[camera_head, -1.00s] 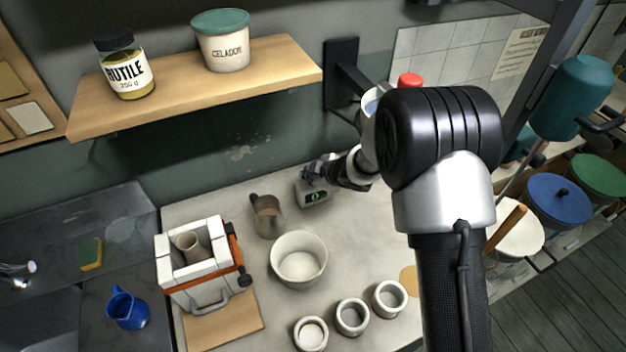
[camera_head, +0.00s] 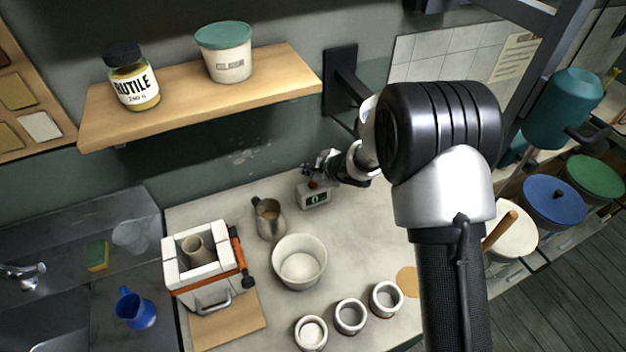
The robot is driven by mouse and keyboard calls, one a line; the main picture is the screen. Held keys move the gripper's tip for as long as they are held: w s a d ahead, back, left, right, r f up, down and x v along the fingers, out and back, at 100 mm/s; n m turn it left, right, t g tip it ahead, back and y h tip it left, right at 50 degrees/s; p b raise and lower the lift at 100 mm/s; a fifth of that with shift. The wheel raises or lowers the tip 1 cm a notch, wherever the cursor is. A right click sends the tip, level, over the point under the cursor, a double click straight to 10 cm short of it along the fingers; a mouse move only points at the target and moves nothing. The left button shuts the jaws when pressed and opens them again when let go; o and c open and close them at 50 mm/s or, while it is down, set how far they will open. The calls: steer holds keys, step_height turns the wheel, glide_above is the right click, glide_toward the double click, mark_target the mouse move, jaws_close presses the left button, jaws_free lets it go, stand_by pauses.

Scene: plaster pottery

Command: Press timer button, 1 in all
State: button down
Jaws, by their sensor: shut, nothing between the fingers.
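The timer (camera_head: 314,198) is a small light-grey box with a dark display showing a green digit, at the back of the worktop in the head view. Its red button (camera_head: 312,184) shows on top. My gripper (camera_head: 309,171) is shut and empty, its dark fingers just above and behind the button. A small gap seems to show between fingertips and button, but I cannot be sure that they are apart. My arm reaches in from the right, and its large black joint covers part of the wall behind.
A metal pitcher (camera_head: 268,218) stands left of the timer, close by. A white bowl (camera_head: 299,262), several small cups and a small brick kiln (camera_head: 205,268) are nearer. A wooden shelf (camera_head: 200,98) with jars overhangs the back left. The worktop right of the timer is clear.

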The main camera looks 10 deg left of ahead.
mark_target(311, 185)
step_height(311, 185, up, 3)
steer(key=p, duration=0.2)
steer(key=shift+r+p, duration=0.2)
steer(key=shift+p, duration=0.1)
steer(key=shift+f, duration=0.15)
stand_by(0.3)
